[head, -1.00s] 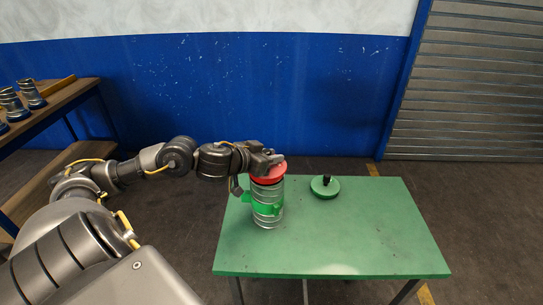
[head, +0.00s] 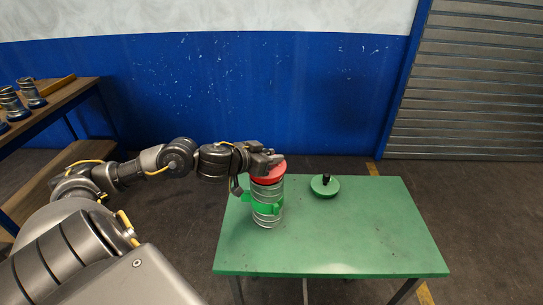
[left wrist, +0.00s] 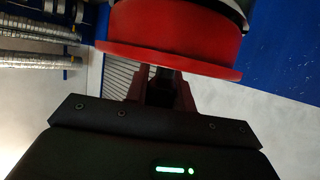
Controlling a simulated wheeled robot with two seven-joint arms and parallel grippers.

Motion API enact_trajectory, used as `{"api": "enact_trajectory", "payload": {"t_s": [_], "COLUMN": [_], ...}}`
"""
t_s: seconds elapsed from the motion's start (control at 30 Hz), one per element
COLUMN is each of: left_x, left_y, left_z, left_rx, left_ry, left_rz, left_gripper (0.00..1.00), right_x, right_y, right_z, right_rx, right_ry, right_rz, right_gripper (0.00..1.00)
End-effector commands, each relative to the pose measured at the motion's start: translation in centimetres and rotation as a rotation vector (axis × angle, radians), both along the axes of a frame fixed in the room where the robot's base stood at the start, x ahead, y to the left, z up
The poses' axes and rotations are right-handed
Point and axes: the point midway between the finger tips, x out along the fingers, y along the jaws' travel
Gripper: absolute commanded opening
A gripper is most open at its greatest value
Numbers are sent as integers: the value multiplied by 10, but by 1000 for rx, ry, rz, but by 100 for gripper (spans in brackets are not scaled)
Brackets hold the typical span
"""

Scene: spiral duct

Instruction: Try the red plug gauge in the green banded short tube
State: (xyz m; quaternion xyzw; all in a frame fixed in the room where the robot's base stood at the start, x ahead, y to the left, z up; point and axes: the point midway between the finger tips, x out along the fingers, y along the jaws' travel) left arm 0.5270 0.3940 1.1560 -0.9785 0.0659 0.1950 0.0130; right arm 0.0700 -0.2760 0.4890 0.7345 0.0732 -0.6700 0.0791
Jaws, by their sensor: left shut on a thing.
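The red plug gauge (head: 270,175) sits at the top mouth of the green banded short tube (head: 268,219), which stands upright. My left gripper (head: 271,160) is above the gauge and shut on it. In the left wrist view the gauge's red flange and body (left wrist: 180,40) fill the top. The gripper's fingers (left wrist: 163,88) are just below the flange, on its handle side. A grey curved edge shows at the top right, beyond the red body. How deep the gauge sits in the tube cannot be told. My right gripper is not in view.
A green gauge (head: 325,186) with a black handle lies on the green table (head: 350,235), right of the tube. The table's right and front are clear. A shelf at the left (head: 60,107) holds several metal tubes. A blue wall and a shutter stand behind.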

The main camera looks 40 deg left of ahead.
Motion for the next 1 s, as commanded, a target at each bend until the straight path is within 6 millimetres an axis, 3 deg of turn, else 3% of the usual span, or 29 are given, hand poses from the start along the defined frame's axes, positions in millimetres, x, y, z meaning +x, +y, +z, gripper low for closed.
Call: {"api": "enact_trajectory", "payload": {"t_s": [0.3,0.33,0.53,0.83,1.0], "left_x": [0,0,0,-2,-14], "left_y": [0,0,0,1,3], "left_z": [-4,-3,-3,-4,-1], "left_rx": [-1,0,0,0,5], "left_ry": [-2,-1,0,2,3], "left_rz": [0,0,0,0,1], "left_gripper": [0,26,50,50,50], "right_x": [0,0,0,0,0], "right_y": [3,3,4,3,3], "right_z": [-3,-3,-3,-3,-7], "right_rx": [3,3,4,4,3], "right_ry": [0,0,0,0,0], "right_rz": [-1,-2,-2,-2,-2], "right_gripper": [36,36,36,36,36]}}
